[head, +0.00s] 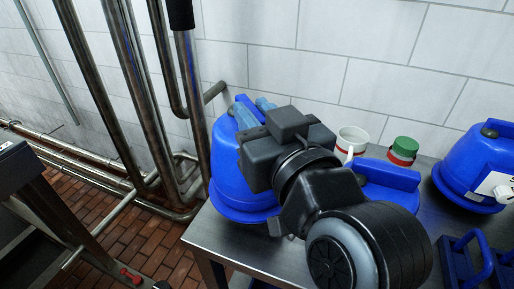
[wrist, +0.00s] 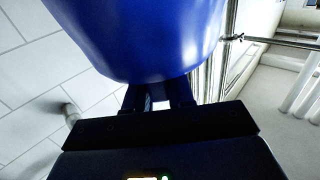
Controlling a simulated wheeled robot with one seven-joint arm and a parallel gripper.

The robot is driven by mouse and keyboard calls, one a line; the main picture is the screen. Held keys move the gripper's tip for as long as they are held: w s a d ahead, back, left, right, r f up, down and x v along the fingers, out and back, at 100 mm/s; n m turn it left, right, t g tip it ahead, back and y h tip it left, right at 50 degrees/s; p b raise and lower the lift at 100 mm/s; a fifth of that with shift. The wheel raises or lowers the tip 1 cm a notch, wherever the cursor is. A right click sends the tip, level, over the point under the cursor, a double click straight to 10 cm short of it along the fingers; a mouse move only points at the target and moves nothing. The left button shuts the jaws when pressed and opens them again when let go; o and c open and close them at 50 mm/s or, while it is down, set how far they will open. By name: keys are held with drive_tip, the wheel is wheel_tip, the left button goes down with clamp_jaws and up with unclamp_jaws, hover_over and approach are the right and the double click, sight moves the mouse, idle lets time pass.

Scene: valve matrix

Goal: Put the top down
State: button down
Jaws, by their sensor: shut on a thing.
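A blue bell-shaped top (head: 226,165) with a flared rim is at the left end of the steel table (head: 220,248). It looks upright, and its rim appears close to the tabletop; I cannot tell whether it touches. My gripper (head: 256,113) is shut on the upper part of this top, at its handle. My arm hides the top's right side. In the wrist view the top (wrist: 140,35) fills the upper middle, with my gripper's dark fingers (wrist: 162,97) against it.
Another blue top (head: 388,178) stands partly hidden behind my arm, and a third (head: 470,160) is at the right. A white mug (head: 352,142) and a green-lidded can (head: 403,151) stand near the tiled wall. Blue frames (head: 470,262) lie front right. Steel pipes (head: 130,90) rise at the left.

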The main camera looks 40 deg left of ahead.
drive_tip(key=shift+f, duration=2.2)
drive_tip(key=c, duration=1.4)
unclamp_jaws()
drive_tip(key=shift+f+b, duration=0.15)
drive_tip(key=shift+b, duration=0.15)
drive_tip(key=o, duration=0.4)
drive_tip(key=shift+o, duration=0.2)
drive_tip(key=b+v, duration=0.1)
drive_tip(key=v, duration=1.1)
